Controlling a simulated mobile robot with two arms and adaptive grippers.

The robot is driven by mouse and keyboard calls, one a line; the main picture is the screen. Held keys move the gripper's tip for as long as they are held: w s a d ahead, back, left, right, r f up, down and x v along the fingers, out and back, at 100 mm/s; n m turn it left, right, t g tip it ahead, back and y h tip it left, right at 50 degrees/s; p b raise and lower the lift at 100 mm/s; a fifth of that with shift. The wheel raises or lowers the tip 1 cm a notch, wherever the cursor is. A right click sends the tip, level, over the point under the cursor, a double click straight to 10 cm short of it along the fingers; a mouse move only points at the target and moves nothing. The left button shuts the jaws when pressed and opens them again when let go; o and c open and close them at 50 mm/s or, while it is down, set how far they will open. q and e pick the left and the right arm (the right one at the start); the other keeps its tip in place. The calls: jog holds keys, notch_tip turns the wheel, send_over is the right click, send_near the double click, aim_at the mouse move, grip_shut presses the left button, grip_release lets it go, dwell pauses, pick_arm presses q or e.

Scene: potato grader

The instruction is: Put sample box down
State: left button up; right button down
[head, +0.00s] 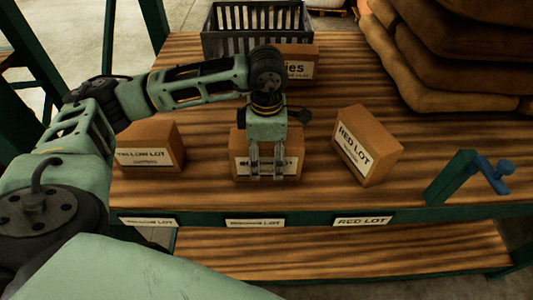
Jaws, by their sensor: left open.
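A brown cardboard box (294,148) stands upright on the wooden bench in the middle of the head view. Its white label is partly hidden by my gripper. My left gripper (267,176) points down with its two fingers apart, in front of this box's face as seen here. Whether the fingers touch the box cannot be told. A box labelled YELLOW LOT (152,145) stands to the left, and a box labelled RED LOT (366,146) stands turned at an angle to the right. My right gripper is out of view.
The bench (212,190) has label strips along its front edge, including a RED LOT strip (362,220). A dark slatted crate (228,46) and another box (300,70) are at the back. Sacks (450,60) fill the back right. A blue crank (490,175) sits at front right.

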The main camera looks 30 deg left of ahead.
pick_arm(q)
jog(key=shift+r, duration=0.15)
jog(key=shift+w+r, duration=0.1)
jog(key=shift+r, duration=0.25)
notch_tip(320, 180, up, 10)
jog(key=b, duration=0.2)
jog(key=shift+f+b, duration=0.1)
jog(key=shift+b, duration=0.3)
jog(key=shift+r, duration=0.75)
jog(key=shift+f, duration=0.1)
